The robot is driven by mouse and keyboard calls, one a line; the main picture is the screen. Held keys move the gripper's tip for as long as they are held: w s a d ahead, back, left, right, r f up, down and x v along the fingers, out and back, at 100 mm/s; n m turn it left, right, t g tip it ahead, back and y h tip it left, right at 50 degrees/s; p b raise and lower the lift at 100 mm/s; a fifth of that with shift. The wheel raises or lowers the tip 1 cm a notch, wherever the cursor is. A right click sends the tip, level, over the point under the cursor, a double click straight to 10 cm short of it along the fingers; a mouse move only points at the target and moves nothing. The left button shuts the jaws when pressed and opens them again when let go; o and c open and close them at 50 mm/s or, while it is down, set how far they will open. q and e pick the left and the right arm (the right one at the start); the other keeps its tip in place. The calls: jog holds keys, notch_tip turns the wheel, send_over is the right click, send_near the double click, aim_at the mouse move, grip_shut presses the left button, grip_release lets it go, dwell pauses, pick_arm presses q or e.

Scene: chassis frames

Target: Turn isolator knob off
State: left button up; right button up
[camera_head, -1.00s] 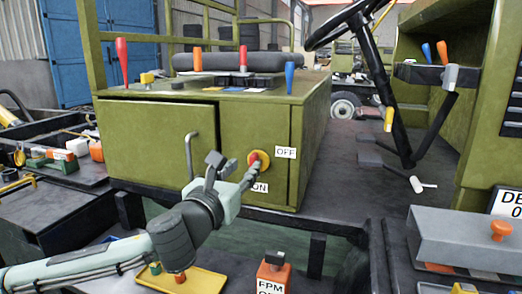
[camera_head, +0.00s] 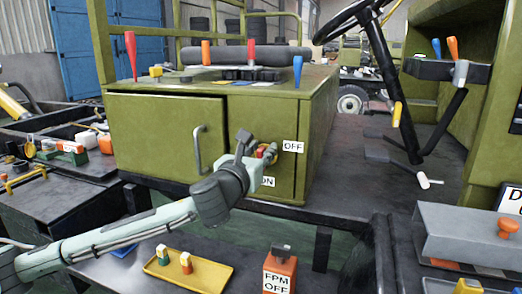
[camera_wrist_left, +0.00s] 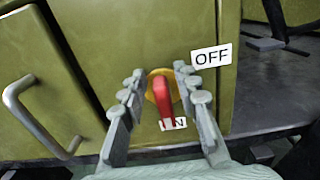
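The isolator knob (camera_wrist_left: 162,98) is a red lever on a yellow round base, on the green cabinet's front. In the left wrist view the lever points down toward the ON label (camera_wrist_left: 173,124), which it partly covers. The OFF label (camera_wrist_left: 211,56) is up and to the right. My left gripper (camera_wrist_left: 159,75) is open, with one finger on each side of the knob; I cannot tell whether either touches it. In the head view my left gripper (camera_head: 257,146) covers much of the knob (camera_head: 261,153). My right gripper is not in view.
A bent metal handle (camera_head: 199,149) stands out from the cabinet door left of the knob. A yellow tray (camera_head: 207,278) with small blocks and an orange FPM OFF box (camera_head: 279,270) lie below. Red, orange and blue levers rise from the cabinet top.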

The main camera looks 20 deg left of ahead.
pick_arm(q)
grip_shut()
